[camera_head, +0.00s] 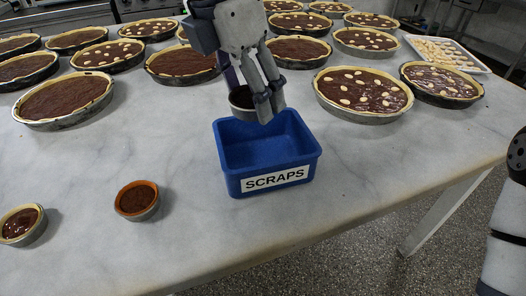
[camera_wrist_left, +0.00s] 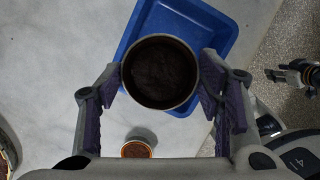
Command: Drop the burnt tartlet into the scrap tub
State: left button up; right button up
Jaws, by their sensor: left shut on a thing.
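The burnt tartlet (camera_wrist_left: 160,72), nearly black in a round pale-rimmed tin, sits between the fingers of my left gripper (camera_wrist_left: 163,85) in the left wrist view. My left gripper (camera_head: 257,105) is shut on this tartlet (camera_head: 241,97) and holds it over the back left part of the scrap tub. The blue scrap tub (camera_head: 233,184), labelled SCRAPS, stands on the table near its front edge. The tub (camera_wrist_left: 219,30) shows beneath the tartlet in the left wrist view. A small part of what looks like my right gripper (camera_wrist_left: 295,75) shows at the right; its jaws are unclear.
Two small tartlets stand left of the tub, a brown one (camera_head: 137,200) and a glossy one (camera_head: 22,224). Several large chocolate tarts (camera_head: 362,92) fill the back of the marble table (camera_head: 165,150). A white tray (camera_head: 447,54) stands at the back right.

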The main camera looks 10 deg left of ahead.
pick_arm(q)
jog(key=o, duration=1.3)
jog(key=shift+r, duration=0.1)
jog(key=v, duration=1.2)
jog(key=shift+d, duration=0.1)
